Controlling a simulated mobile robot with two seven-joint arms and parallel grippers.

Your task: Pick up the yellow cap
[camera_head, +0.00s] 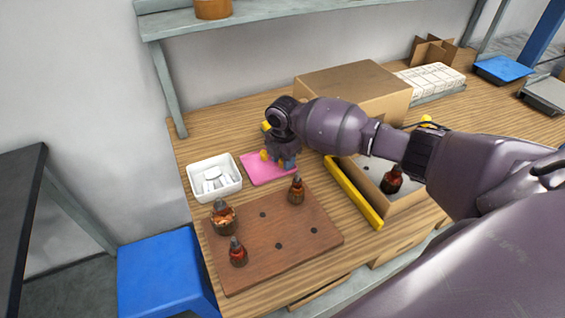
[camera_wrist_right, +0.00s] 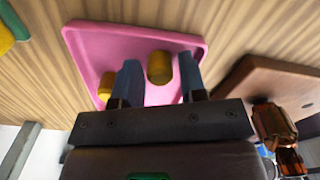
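A yellow cap (camera_wrist_right: 159,67) stands on the pink tray (camera_wrist_right: 85,58), which lies on the wooden table and also shows in the head view (camera_head: 254,175). A second yellow cap (camera_wrist_right: 105,86) is on the tray, partly hidden behind a finger. My right gripper (camera_wrist_right: 160,80) is over the tray with its blue fingers apart. The first cap appears between the fingertips, nearer the right finger, with a gap at the left one. I cannot tell whether a finger touches it. In the head view, the right gripper (camera_head: 283,161) partly covers the tray. My left gripper is not in view.
A white bin (camera_head: 215,186) of pale parts stands left of the tray. A brown board (camera_head: 275,238) with several armatures lies in front. A yellow-edged box (camera_head: 355,190) stands right, under my arm. A large cardboard box (camera_head: 350,85) stands behind.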

